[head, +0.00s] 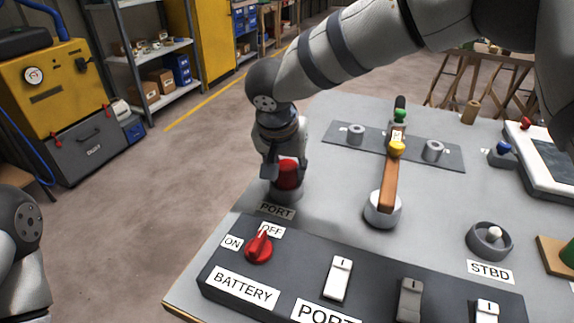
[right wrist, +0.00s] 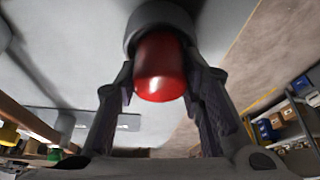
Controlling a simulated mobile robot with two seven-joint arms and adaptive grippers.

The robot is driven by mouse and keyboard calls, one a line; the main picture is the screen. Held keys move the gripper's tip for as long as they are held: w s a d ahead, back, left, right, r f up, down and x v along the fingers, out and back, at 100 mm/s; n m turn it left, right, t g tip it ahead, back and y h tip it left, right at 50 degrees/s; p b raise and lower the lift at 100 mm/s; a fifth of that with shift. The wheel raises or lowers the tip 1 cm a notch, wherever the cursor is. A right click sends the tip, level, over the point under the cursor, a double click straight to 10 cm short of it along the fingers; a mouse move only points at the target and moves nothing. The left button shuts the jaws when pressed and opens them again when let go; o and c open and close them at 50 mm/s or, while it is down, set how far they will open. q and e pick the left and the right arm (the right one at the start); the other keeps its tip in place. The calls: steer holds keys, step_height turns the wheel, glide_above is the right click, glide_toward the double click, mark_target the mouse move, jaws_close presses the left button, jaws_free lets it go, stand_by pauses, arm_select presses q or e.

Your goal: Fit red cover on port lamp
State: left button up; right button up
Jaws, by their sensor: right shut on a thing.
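The red cover (head: 287,173) is between the fingers of my right gripper (head: 286,178), which is shut on it. The cover is at the grey round port lamp base (head: 288,192), behind the PORT label (head: 277,211). In the right wrist view the red cover (right wrist: 161,68) has a finger on each side, and its far end meets the grey ring of the base (right wrist: 158,18). I cannot tell whether it is fully seated. The port bulb is hidden. Of my left arm only a link shows at the lower left; its gripper is out of view.
The STBD lamp base (head: 490,240) with a bare white bulb is at the right. In front is the switch panel (head: 378,287) with a red battery knob (head: 259,248).

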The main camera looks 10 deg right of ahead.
steer(key=shift+f, duration=0.1)
steer(key=o, duration=1.4)
steer(key=shift+r+p, duration=0.3)
steer(key=shift+r, duration=1.2)
steer(key=shift+r+p, duration=0.35)
steer(key=shift+r, duration=2.25)
arm_select(q)
steer(key=shift+w+r+t, duration=0.4)
steer(key=shift+w+r, duration=0.4)
steer(key=shift+w, duration=0.1)
arm_select(e)
steer(key=shift+f, duration=0.1)
